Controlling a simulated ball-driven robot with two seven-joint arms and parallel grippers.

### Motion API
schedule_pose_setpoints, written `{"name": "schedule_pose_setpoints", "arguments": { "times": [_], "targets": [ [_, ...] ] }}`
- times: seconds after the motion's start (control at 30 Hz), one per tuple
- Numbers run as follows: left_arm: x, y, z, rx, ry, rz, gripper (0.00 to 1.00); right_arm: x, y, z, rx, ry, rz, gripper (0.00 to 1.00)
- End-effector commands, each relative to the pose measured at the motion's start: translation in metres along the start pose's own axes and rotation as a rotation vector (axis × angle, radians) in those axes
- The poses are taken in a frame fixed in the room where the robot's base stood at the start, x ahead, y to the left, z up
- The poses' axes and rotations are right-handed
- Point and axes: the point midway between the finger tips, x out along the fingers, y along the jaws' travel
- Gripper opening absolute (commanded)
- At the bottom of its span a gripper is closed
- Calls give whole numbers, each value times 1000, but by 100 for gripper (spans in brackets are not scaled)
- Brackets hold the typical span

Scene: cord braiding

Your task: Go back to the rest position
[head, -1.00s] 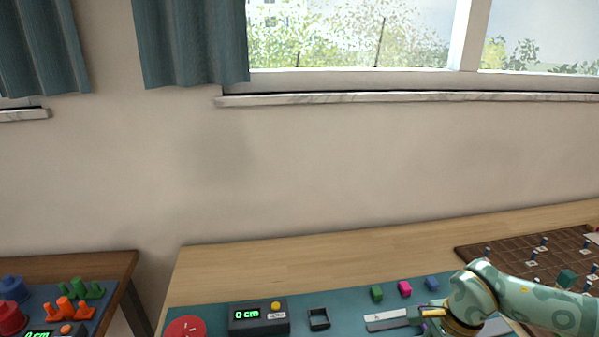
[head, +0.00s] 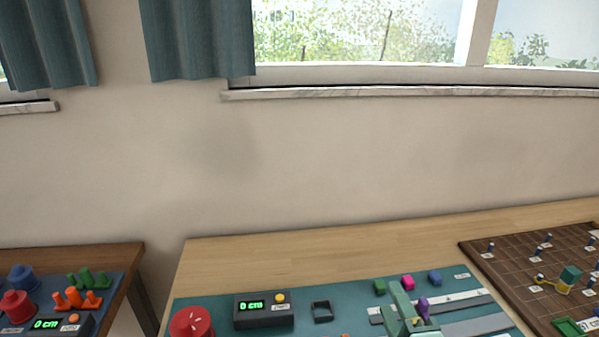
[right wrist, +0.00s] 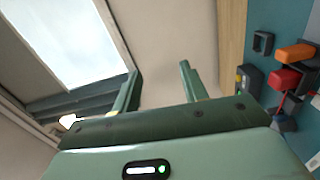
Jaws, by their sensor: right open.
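My right gripper (head: 403,292) is pale green and shows at the lower right of the head view, in front of the teal mat (head: 350,318). In the right wrist view its two fingers (right wrist: 158,74) stand apart with nothing between them, and the wall and window lie beyond. A purple piece (head: 422,306) shows close beside the gripper in the head view; I cannot tell whether they touch. My left gripper is in neither view.
On the mat are a red round piece (head: 190,323), a display box (head: 264,310) reading 0 cm, a black square frame (head: 322,311) and small coloured cubes. A brown pegboard (head: 505,262) lies at right. A second table (head: 70,258) stands at left.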

Motion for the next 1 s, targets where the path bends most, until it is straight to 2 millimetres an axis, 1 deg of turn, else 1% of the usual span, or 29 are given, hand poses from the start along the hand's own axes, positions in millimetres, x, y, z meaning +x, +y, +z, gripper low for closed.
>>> {"name": "schedule_pose_setpoints", "arguments": {
  "times": [0.03,0.07,0.1,0.17,0.2,0.27,0.3,0.37,0.4,0.47,0.5,0.53,0.57,0.6,0.63,0.77,0.8,0.87,0.9,0.97,1.0],
  "targets": [
    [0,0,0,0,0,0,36,-17,-24,28,111,-128,-112,44],
    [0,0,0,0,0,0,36,-27,-36,42,164,-199,-173,44],
    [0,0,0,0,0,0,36,-41,-52,58,225,-282,-244,44],
    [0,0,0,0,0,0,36,-64,-73,78,300,-391,-339,44],
    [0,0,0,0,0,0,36,-79,-85,88,340,-455,-394,44],
    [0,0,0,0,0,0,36,-101,-100,101,390,-543,-469,44],
    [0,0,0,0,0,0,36,-116,-109,108,418,-597,-517,44],
    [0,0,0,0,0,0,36,-139,-121,117,456,-673,-582,44],
    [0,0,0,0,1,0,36,-154,-128,122,477,-721,-623,44],
    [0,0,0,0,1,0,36,-176,-136,128,505,-791,-682,44],
    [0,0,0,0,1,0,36,-191,-141,132,521,-837,-720,44],
    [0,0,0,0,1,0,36,-202,-145,135,532,-869,-749,44],
    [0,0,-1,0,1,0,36,-196,-161,132,538,-855,-762,44],
    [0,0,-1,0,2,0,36,-194,-179,129,547,-846,-782,44],
    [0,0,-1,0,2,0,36,-194,-192,128,555,-843,-797,44],
    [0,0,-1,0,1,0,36,-197,-250,120,595,-831,-867,44],
    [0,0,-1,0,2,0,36,-200,-269,117,610,-829,-891,44],
    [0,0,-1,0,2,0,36,-206,-299,113,636,-827,-928,44],
    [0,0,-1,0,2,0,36,-212,-321,110,654,-828,-954,44],
    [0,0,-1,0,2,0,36,-225,-355,105,687,-833,-996,44],
    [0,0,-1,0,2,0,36,-236,-379,102,712,-839,-1026,44]
  ]
}}
